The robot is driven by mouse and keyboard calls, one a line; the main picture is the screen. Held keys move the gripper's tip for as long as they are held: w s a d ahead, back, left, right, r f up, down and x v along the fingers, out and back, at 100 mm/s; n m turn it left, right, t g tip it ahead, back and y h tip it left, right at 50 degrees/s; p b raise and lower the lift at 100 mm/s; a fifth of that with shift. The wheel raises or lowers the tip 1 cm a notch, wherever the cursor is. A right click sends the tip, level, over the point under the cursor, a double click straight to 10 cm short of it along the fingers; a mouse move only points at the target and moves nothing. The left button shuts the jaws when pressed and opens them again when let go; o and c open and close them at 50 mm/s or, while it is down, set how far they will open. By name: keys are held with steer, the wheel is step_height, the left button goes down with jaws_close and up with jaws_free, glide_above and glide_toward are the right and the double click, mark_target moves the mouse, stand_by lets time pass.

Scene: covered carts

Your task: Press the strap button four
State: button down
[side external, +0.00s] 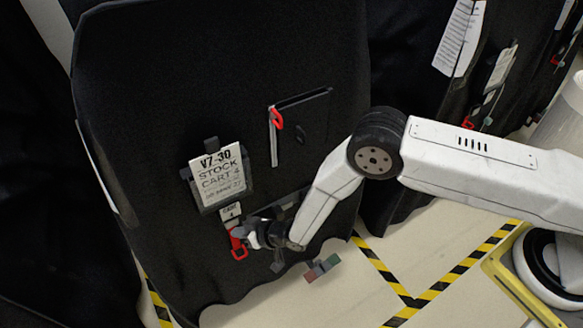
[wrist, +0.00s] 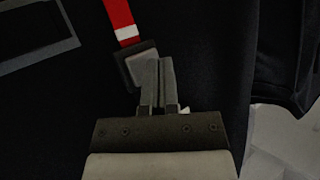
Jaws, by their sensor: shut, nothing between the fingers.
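Below the label hangs a small tag (side external: 230,212) and a red strap (side external: 238,249). In the wrist view the red strap (wrist: 122,20) has a white band and runs down to a dark square piece (wrist: 136,66), which looks like the strap's button or buckle. My gripper (wrist: 158,62) is shut and empty, its fingertips overlapping the right side of that piece. I cannot tell whether they touch it. In the side view my gripper (side external: 243,236) is beside the red strap, partly hiding it.
A dark flat pocket or panel (side external: 305,120) with a red clip (side external: 277,118) is higher on the cover. Another black-covered cart (side external: 410,60) stands to the right. Yellow-black tape (side external: 380,262) marks the pale floor. A small red-green block (side external: 322,267) shows low beside the cover.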

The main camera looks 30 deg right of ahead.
steer(key=shift+w, duration=1)
stand_by(1.4)
steer(key=shift+s+r, duration=0.1)
steer(key=shift+s, duration=0.9)
steer(key=shift+s, duration=0.15)
steer(key=shift+s, duration=2.4)
steer(key=shift+w, duration=0.1)
